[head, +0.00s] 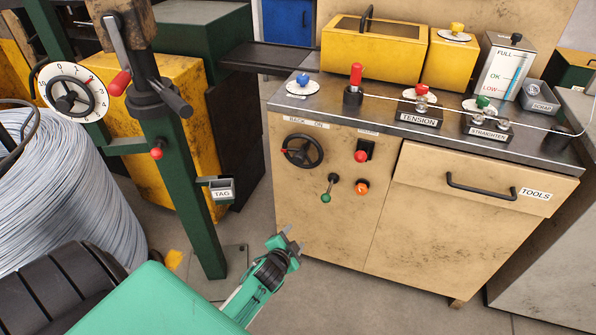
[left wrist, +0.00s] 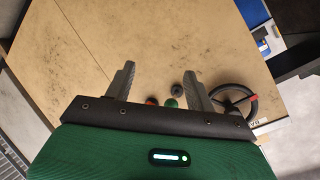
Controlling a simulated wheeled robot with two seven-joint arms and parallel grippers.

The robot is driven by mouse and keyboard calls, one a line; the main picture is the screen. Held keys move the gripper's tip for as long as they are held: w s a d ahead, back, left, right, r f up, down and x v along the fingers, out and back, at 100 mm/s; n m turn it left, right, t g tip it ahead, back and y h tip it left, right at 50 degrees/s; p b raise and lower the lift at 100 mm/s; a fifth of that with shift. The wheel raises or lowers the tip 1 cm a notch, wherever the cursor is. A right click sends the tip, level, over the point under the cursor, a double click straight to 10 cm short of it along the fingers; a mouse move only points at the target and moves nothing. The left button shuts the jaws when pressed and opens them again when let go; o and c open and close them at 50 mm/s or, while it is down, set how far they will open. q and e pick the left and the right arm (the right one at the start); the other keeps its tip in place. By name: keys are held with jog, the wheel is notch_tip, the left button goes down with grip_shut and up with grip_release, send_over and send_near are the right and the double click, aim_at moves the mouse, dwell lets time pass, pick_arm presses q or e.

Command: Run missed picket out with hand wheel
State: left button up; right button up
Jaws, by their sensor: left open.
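The black hand wheel (head: 303,151) with a small red mark is on the front panel of the beige cabinet, under a label reading "BACK" and another word. It also shows in the left wrist view (left wrist: 236,102), right of the fingers. My left gripper (head: 291,239) is below the wheel and in front of the cabinet, apart from it. Its two grey fingers stand open and empty in the left wrist view (left wrist: 158,88). A thin wire (head: 455,113) runs across the worktop past the posts and rollers. I cannot make out a missed picket. My right gripper is out of view.
The tools drawer (head: 470,178) is to the right. A green post (head: 185,180) and a wire coil (head: 70,195) stand at left. Floor before the cabinet is clear.

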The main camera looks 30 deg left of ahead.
pick_arm(q)
notch_tip(320, 180, up, 9)
jog(key=w+a+t+y+b, duration=0.1)
jog(key=w+a+t+b, duration=0.1)
jog(key=m+t+y+b, duration=0.1)
jog(key=t+b, duration=0.1)
send_near(298, 161)
jog(key=x, duration=0.9)
jog(key=shift+f, duration=0.1)
jog(key=shift+w+a, duration=0.3)
jog(key=shift+w, duration=0.4)
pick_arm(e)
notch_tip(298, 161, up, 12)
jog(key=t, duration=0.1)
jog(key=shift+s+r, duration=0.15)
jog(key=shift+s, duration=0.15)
pick_arm(q)
grip_shut()
